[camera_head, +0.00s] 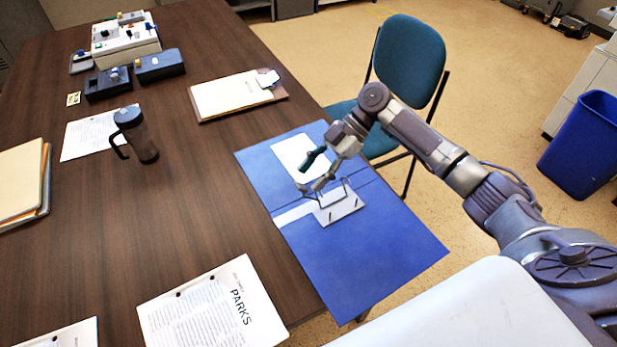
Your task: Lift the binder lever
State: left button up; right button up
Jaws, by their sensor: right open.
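An open blue binder (375,245) lies flat at the right edge of the brown table, with part of it reaching past the edge. Its metal ring mechanism (341,208) sits near the middle, with thin wire arches standing above a pale plate. My right gripper (311,187) is open just above and beside the mechanism, its fingers pointing down and left. The lever is too small to tell apart from the fingers and wires, and I cannot tell whether they touch. My left gripper is not in view.
A white sheet (297,157) lies on the binder's far cover. A clipboard (236,96), a dark mug (137,136) and printed papers (215,309) lie on the table. A teal chair (410,62) stands close behind my right arm. The table's middle is clear.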

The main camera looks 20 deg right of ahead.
jog(key=v, duration=1)
jog(key=shift+d, duration=0.1)
